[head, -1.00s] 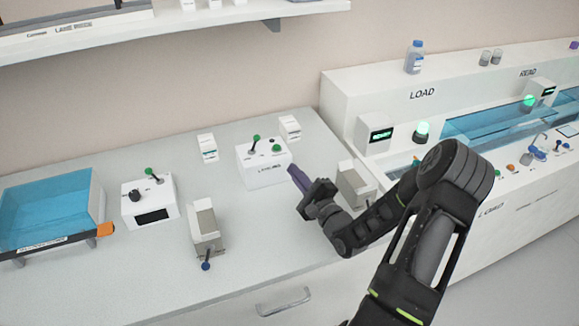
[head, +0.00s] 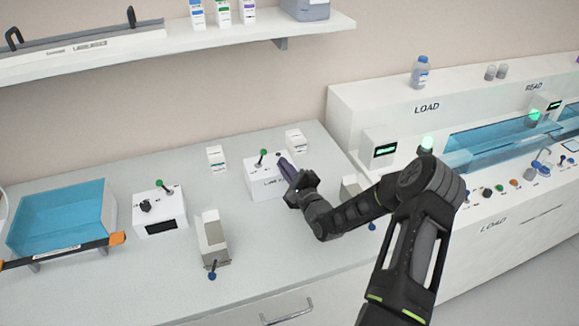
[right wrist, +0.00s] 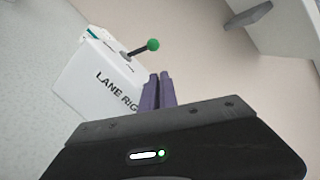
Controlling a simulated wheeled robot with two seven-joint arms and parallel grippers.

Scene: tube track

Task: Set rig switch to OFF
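The rig switch is a green-tipped lever (head: 263,153) on top of a white box (head: 262,187) marked "LANE RIG" in the right wrist view (right wrist: 90,85). There the lever (right wrist: 152,45) stands tilted, its green ball ahead of my fingers. My right gripper (head: 284,162) is at the box's right side in the head view, its purple fingers close to the top. In the right wrist view its fingers (right wrist: 158,92) lie together with nothing between them, apart from the lever. The box's right top part is hidden behind the gripper. My left gripper is out of view.
Another white box (head: 160,212) with a green lever and black knob stands left. A blue tank (head: 62,220) is at far left. A pale holder (head: 213,238) stands in front, small white cartons (head: 216,158) behind. A shelf (head: 180,40) hangs above.

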